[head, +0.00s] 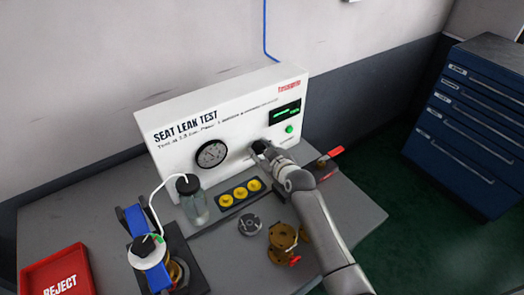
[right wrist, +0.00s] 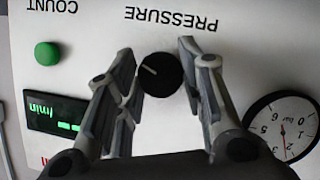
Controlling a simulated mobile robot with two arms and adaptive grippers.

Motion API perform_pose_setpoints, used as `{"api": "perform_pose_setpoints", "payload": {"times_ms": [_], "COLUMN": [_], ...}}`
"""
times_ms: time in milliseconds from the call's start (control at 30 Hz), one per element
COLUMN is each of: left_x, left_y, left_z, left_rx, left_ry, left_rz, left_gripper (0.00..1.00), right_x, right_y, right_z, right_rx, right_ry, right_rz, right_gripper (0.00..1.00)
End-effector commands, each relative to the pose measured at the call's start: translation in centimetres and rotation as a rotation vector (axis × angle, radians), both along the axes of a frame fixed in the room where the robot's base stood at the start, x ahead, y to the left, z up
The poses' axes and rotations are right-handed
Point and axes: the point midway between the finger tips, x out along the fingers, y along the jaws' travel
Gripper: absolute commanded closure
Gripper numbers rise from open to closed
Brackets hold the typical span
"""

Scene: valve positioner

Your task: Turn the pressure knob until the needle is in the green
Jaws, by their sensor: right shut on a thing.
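The white seat leak test panel (head: 180,120) stands at the back of the bench. Its black pressure knob (right wrist: 160,74) has a white mark pointing to the upper left in the right wrist view. My right gripper (head: 260,147) is at the panel front, shut on the knob, with one finger on each side (right wrist: 157,68). The round gauge (head: 211,153) is left of the gripper in the head view. It also shows upside down and partly cut off in the right wrist view (right wrist: 283,128). Its needle is thin, and I cannot make out a green band. My left gripper is not in view.
A green button (head: 289,129) and a lit green display (head: 285,112) are right of the knob. A bottle (head: 196,205), a tray of yellow parts (head: 240,194), a brass valve part (head: 285,240), a blue clamp fixture (head: 133,220) and a red reject bin (head: 58,272) stand on the bench.

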Motion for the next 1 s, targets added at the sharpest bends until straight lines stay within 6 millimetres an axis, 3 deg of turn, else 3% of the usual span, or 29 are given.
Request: {"api": "perform_pose_setpoints", "payload": {"times_ms": [267,1000], "left_x": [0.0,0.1], "left_y": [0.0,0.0], "left_z": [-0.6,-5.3], "left_rx": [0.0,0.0], "left_ry": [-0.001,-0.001], "left_rz": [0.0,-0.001], "left_gripper": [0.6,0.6], "right_x": [0.1,0.2], "right_y": [-0.2,-0.3], "right_z": [-0.1,-0.2], "right_rx": [0.2,0.677], "right_ry": [0.135,0.45], "right_rz": [0.0,0.0], "right_gripper": [0.88,0.88]}}
